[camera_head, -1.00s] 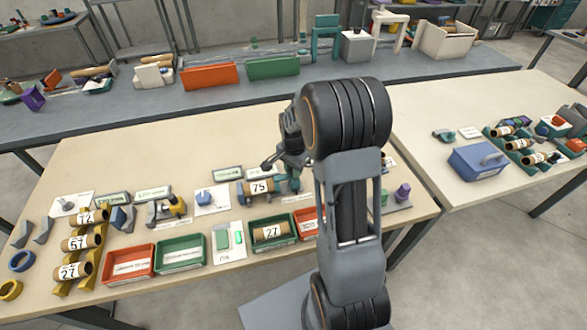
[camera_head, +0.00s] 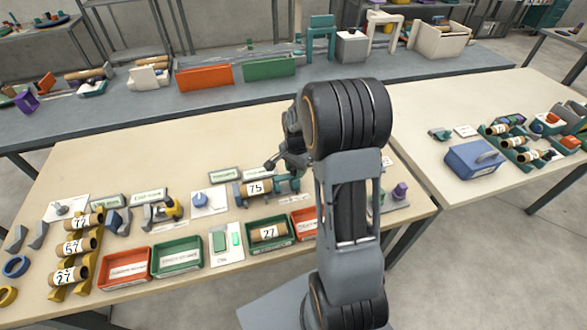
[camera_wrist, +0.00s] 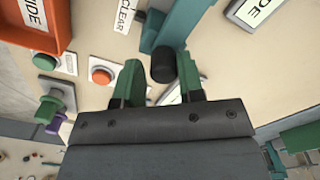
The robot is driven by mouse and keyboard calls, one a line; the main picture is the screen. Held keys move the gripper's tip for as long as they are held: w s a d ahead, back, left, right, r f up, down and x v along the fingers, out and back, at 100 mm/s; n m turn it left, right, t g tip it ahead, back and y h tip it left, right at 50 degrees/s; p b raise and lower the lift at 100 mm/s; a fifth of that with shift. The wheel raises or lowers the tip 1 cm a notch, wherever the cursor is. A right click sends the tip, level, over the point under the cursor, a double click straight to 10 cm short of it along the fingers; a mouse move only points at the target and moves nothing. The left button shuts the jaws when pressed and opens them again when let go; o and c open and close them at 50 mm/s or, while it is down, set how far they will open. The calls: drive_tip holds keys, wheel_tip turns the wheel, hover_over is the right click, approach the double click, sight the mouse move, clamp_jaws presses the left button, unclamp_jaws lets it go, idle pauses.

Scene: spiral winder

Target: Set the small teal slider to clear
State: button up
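My gripper (camera_wrist: 158,62) shows in the wrist view with its two green fingers apart. A black cylindrical knob (camera_wrist: 163,65) lies between them in the picture, closer to the right finger; I cannot tell whether they touch. A teal part (camera_wrist: 150,28), which may be the slider, stands just beyond the knob, beside a label reading CLEAR (camera_wrist: 124,16). In the head view a teal fixture (camera_head: 287,184) stands at the right end of the roll marked 75 (camera_head: 256,188), below my gripper (camera_head: 291,150). My arm hides part of that area, and the slider's setting is unclear.
In the wrist view an orange tray (camera_wrist: 50,35), a red button (camera_wrist: 101,75) and a green button (camera_wrist: 46,62) lie to the left. In the head view a green tray (camera_head: 178,254) and a red tray (camera_head: 124,267) line the near edge. The rear middle of the table is clear.

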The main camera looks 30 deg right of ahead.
drive_tip(key=shift+o, duration=1.1)
drive_tip(key=shift+a, duration=0.2)
drive_tip(key=shift+r, duration=0.1)
wheel_tip(320, 180, up, 14)
drive_tip(key=shift+f, duration=0.2)
